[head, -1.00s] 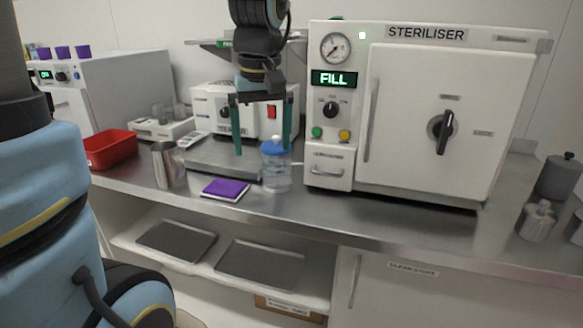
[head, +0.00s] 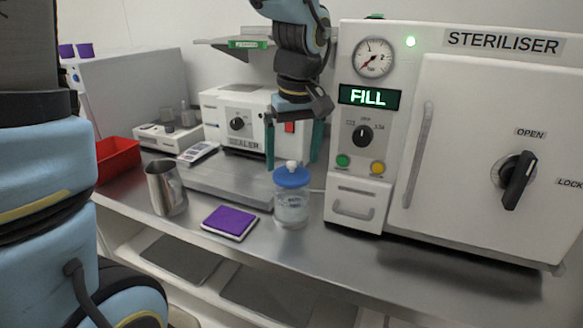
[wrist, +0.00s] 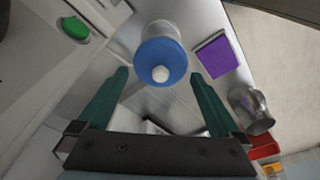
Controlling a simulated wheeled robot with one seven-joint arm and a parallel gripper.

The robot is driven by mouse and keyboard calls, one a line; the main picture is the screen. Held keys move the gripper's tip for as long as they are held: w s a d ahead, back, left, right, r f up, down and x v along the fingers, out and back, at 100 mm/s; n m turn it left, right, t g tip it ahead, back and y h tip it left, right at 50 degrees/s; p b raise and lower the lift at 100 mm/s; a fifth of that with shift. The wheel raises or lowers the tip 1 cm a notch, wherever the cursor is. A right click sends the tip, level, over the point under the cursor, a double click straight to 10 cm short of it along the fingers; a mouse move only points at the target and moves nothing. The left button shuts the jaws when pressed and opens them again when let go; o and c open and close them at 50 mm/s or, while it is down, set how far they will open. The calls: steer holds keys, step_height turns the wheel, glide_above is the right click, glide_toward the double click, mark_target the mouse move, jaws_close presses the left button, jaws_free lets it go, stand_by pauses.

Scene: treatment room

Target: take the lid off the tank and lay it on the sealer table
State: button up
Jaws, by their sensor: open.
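The tank (head: 292,209) is a clear jar holding some liquid, upright on the steel counter. Its blue lid (head: 291,179) is on it, with a white knob on top. In the wrist view the lid (wrist: 173,58) appears at top centre, slightly beyond and between the fingertips. My gripper (head: 294,162) is open and empty, pointing down with its green fingers near the lid's height; I cannot tell that they touch it. The sealer table (head: 205,182) is the low grey platform in front of the white sealer (head: 243,115), left of the tank.
A purple pad (head: 230,222) lies left of the tank and a metal jug (head: 165,188) stands further left. A red bin (head: 117,160) is at far left. The steriliser (head: 480,150) stands close on the right. The sealer table's top looks mostly bare.

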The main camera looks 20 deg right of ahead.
steer(key=shift+w+f, duration=0.1)
steer(key=shift+f, duration=0.8)
steer(key=shift+a, duration=0.15)
jaws_close()
steer(key=shift+f, duration=0.1)
